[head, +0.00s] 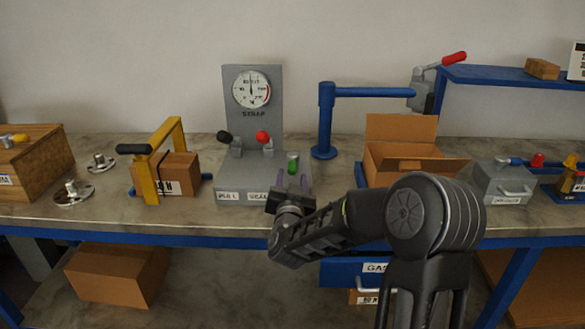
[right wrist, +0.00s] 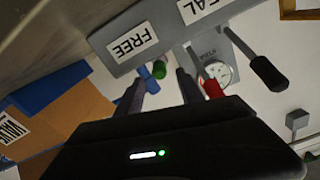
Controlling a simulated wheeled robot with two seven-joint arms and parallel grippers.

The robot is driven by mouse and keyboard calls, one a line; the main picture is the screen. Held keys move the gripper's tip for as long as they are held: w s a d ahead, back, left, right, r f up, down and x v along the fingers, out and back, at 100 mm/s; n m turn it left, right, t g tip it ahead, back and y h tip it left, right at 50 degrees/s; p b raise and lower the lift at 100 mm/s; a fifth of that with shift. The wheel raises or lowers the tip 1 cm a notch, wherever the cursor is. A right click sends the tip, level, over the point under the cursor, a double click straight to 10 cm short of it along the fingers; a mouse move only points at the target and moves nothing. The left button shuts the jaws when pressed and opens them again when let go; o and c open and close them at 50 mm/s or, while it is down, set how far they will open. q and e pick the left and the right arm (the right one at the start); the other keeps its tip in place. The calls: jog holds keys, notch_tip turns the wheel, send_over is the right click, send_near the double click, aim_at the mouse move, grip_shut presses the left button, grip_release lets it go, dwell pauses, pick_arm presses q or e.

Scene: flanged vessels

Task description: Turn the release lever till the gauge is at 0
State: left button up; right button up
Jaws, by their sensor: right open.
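A grey strapping machine stands mid-bench. Its upright panel (head: 232,105), marked STRAP, carries a round white gauge (head: 251,89) with a red band at right. The needle appears to point about straight up; its figures are too small to read. Along the base (head: 232,198) are a black-knobbed lever (head: 224,137), a red-knobbed lever (head: 263,137) and a green-knobbed lever (head: 293,161). In the right wrist view the green knob (right wrist: 158,70) is nearest the FREE label (right wrist: 132,42). My right gripper (head: 291,181) is open in front of it, the knob appearing between the fingers; contact is unclear.
A yellow-framed device (head: 158,150) with a carton stands left. A blue post with an arm (head: 327,115) rises behind at right, near an open carton (head: 402,133). A grey box (head: 502,183) sits further right. Flanged metal parts (head: 73,192) lie at left.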

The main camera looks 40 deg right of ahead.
aim_at(293, 173)
jog(key=x, duration=0.5)
jog(key=shift+w+d+p, duration=0.2)
jog(key=shift+w+p, duration=0.05)
jog(key=shift+p, duration=0.15)
jog(key=shift+c, duration=0.6)
grip_shut()
dwell(0.4)
